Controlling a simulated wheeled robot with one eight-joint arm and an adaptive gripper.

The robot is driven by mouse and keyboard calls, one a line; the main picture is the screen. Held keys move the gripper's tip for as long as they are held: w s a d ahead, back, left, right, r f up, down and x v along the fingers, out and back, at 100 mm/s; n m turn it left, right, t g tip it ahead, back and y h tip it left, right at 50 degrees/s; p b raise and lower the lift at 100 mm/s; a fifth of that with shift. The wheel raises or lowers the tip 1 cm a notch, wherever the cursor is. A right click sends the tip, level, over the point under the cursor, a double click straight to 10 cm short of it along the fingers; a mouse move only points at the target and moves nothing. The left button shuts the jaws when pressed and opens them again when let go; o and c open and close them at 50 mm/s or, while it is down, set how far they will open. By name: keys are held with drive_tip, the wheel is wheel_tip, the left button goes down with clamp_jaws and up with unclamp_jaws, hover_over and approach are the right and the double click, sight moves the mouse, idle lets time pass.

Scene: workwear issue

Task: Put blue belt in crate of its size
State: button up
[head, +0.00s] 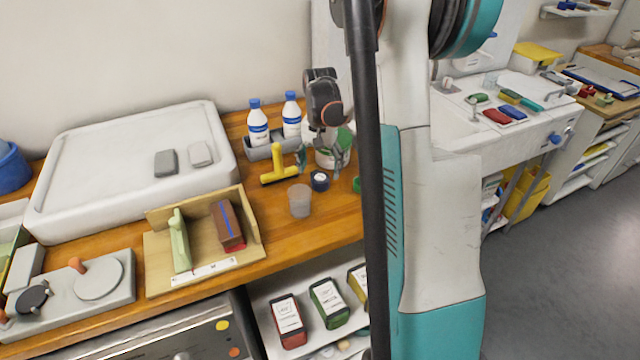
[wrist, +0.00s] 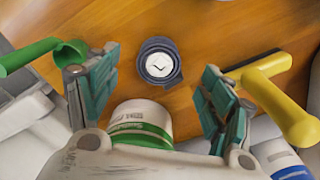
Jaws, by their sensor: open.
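A dark blue coil with a white round face, which looks like the rolled blue belt (head: 320,180), lies on the wooden counter. It also shows in the wrist view (wrist: 158,62), just ahead of my fingertips. My gripper (wrist: 160,80) is open and empty, its two teal-padded fingers apart on either side of the coil's line. In the head view my gripper (head: 319,150) hangs above and behind the coil. Red (head: 288,320), green (head: 329,303) and yellow (head: 357,280) containers with white labels stand on the shelf below. I cannot read their labels or tell whether they are the crates.
A yellow T-shaped tool (head: 279,165), a clear cup (head: 299,200) and a white tub with a green band (wrist: 140,122) crowd the coil. Two white bottles (head: 258,122) stand behind. A wooden stand (head: 160,250) with a lettered strip is at left. My arm hides part of the counter.

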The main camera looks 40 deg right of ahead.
sight(320, 176)
drive_tip(key=f+b, duration=0.1)
drive_tip(key=f, duration=0.3)
drive_tip(key=shift+w+d+f+b, duration=0.1)
drive_tip(key=shift+d+f+b, duration=0.1)
drive_tip(key=shift+b, duration=0.15)
drive_tip(key=c, duration=1.3)
drive_tip(key=shift+r, duration=0.1)
